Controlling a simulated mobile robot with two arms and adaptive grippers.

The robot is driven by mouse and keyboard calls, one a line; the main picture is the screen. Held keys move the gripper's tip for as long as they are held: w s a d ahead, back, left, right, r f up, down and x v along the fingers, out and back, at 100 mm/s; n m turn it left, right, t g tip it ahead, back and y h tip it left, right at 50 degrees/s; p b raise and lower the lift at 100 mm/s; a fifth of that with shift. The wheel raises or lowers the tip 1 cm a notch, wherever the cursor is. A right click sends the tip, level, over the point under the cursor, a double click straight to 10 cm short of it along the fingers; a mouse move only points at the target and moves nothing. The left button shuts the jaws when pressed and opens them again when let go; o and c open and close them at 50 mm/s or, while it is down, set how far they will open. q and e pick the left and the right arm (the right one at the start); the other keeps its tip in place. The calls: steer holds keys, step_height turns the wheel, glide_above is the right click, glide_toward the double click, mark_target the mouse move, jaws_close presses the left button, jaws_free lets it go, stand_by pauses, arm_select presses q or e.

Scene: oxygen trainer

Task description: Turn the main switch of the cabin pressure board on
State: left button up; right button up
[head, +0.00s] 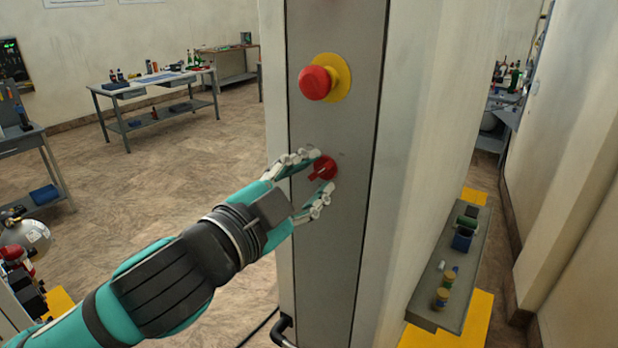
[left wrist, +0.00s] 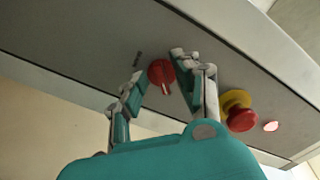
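The cabin pressure board (head: 338,230) is a tall grey panel on a light cabinet. Its main switch (head: 323,168) is a small red rotary knob on the panel, with a lighter handle mark that looks tilted in the head view. It also shows in the left wrist view (left wrist: 161,74). My left gripper (head: 318,178) is at the panel with its fingers apart, one on each side of the red switch. I cannot tell whether the fingers touch it. My right gripper is in neither view.
A red emergency button (head: 315,82) on a yellow base sits above the switch. A lit round lamp (left wrist: 270,126) shows beyond it in the wrist view. A grey side shelf (head: 447,285) with small items is at the right. Open floor (head: 190,170) lies left.

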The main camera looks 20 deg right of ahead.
arm_select(q)
steer(key=v, duration=0.7)
steer(key=shift+s+a, duration=0.15)
steer(key=shift+a, duration=0.05)
